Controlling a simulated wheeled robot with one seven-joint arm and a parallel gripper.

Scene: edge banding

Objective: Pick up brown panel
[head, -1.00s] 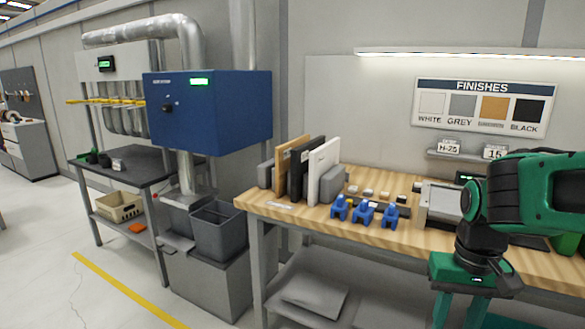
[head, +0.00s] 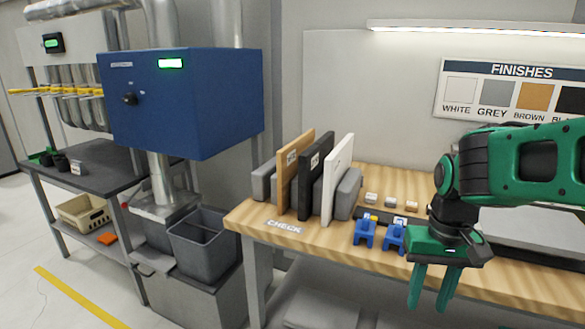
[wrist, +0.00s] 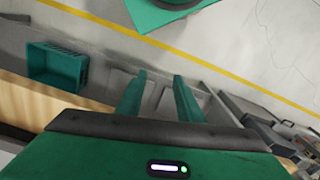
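The brown panel (head: 291,168) stands upright on the wooden bench in the head view, leftmost of three panels, beside the black panel (head: 313,178) and the white panel (head: 339,165). Grey blocks stand at both ends of the row. My gripper (head: 431,303) is to the right of the panels, in front of the bench edge, fingers pointing down. Its two fingers are apart with nothing between them. They also show apart in the wrist view (wrist: 158,85), above the floor. The panels are not seen in the wrist view.
The bench (head: 258,222) carries a "CHECK" label at its left front. Blue clamps (head: 380,235) stand between the panels and my gripper. A blue machine box (head: 185,100) and a grey bin (head: 202,240) stand left of the bench. A green crate (wrist: 56,66) shows in the wrist view.

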